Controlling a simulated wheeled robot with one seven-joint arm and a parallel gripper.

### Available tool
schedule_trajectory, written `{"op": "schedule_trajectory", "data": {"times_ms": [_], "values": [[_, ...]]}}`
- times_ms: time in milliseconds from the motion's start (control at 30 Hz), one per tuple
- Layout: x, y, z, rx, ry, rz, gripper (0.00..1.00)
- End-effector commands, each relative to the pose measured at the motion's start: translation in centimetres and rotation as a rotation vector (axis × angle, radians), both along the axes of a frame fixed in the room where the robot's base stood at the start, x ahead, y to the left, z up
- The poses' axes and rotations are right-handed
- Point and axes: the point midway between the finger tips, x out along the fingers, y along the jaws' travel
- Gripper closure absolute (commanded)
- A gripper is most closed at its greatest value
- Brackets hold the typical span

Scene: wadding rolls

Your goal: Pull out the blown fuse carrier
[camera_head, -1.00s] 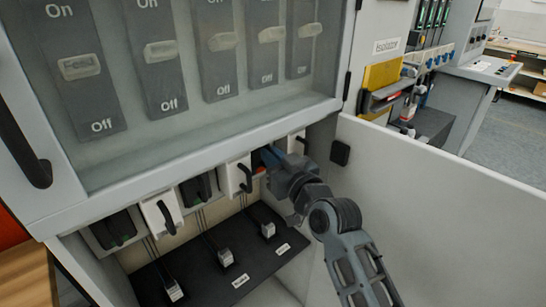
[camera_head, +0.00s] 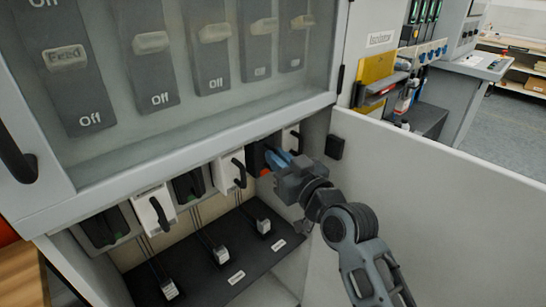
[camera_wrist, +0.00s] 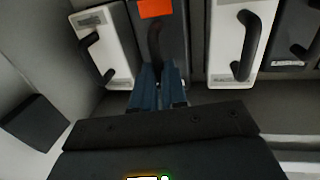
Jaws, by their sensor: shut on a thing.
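The blown fuse carrier (camera_head: 257,157) is a dark block with an orange-red tag (camera_head: 265,172), in the row under the switch cabinet. In the wrist view the dark carrier (camera_wrist: 175,42) stands between two white carriers, with the orange tag (camera_wrist: 155,8) at the top. My gripper (camera_head: 279,159) is in front of it, its blue fingers (camera_wrist: 160,86) shut on the carrier's dark handle (camera_wrist: 155,44). The fingers hide the handle's lower end. The carrier's front sticks out from the row in the head view; how much of it is still in the slot cannot be told.
White carriers with black handles stand to the left (camera_head: 232,172) and right (camera_head: 291,138) of it. Below is a black shelf (camera_head: 205,250) with several small labelled items. An open pale door (camera_head: 430,200) stands on the right, close to my arm.

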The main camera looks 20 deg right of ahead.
Motion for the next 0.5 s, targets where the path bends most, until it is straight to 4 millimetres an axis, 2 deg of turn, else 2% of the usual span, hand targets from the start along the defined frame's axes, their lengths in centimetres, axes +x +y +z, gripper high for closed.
{"op": "schedule_trajectory", "data": {"times_ms": [167, 200, 433, 500], "values": [[-0.19, -0.17, -0.14, 0.0, 0.003, -0.003, 1.0], [-0.2, -0.18, -0.16, 0.0, 0.003, -0.003, 0.85], [-0.14, -0.12, -0.14, 0.0, 0.003, -0.002, 0.63], [-0.12, -0.1, -0.13, 0.0, 0.002, -0.002, 0.62]]}}
